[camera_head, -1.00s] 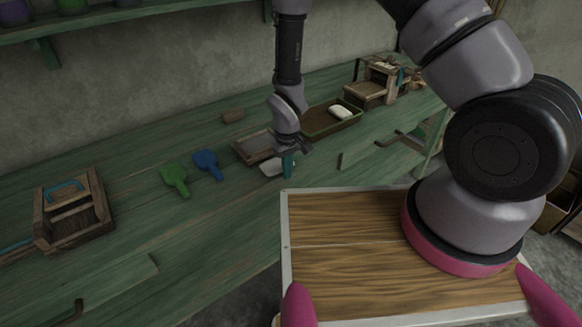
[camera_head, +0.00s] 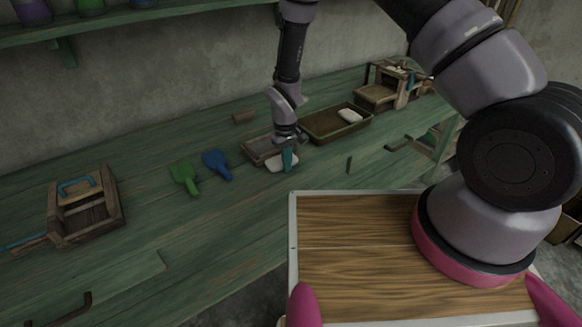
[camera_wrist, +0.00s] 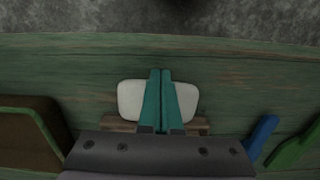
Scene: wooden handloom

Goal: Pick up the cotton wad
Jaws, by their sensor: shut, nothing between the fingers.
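A white cotton wad (camera_head: 277,166) lies near the front edge of the green bench. My gripper (camera_head: 288,160) is over it, pointing down, with its teal fingers together and empty. In the wrist view the shut fingers (camera_wrist: 161,98) cross the middle of the wad (camera_wrist: 131,99), and its white ends show on both sides. I cannot tell whether the fingertips touch it. A second white piece (camera_head: 350,116) lies in the brown tray (camera_head: 318,138) to the right.
A small wooden tray (camera_head: 258,149) stands just behind the wad. A blue paddle (camera_head: 216,164) and a green paddle (camera_head: 185,177) lie to the left. A wooden box (camera_head: 85,207) stands farther left. The bench between box and green paddle is mostly clear.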

